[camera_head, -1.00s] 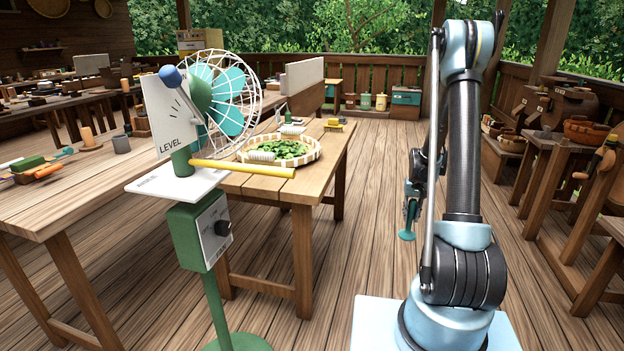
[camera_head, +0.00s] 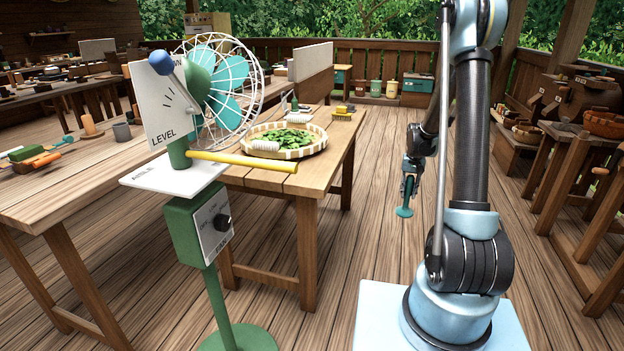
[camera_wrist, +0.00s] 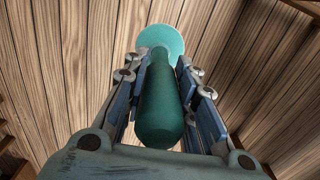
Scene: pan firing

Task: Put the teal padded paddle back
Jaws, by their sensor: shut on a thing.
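The teal padded paddle (camera_wrist: 161,105) is between the fingers of my gripper (camera_wrist: 160,75) in the wrist view. Its thick teal handle lies along the fingers, and its round, lighter teal pad (camera_wrist: 161,39) is at the far end. My gripper (camera_head: 409,182) is shut on the handle. In the head view the paddle (camera_head: 404,211) hangs pad down above the wooden floor, to the right of the near table. It touches nothing else that I can see.
A green fan stand (camera_head: 211,235) with a yellow lever is left of my arm. Behind it, a wooden table (camera_head: 325,172) bears a round basket (camera_head: 318,148) of green leaves. Tools (camera_head: 35,155) lie on the left table. Shelves with bowls (camera_head: 588,123) stand at right. Open floor lies between.

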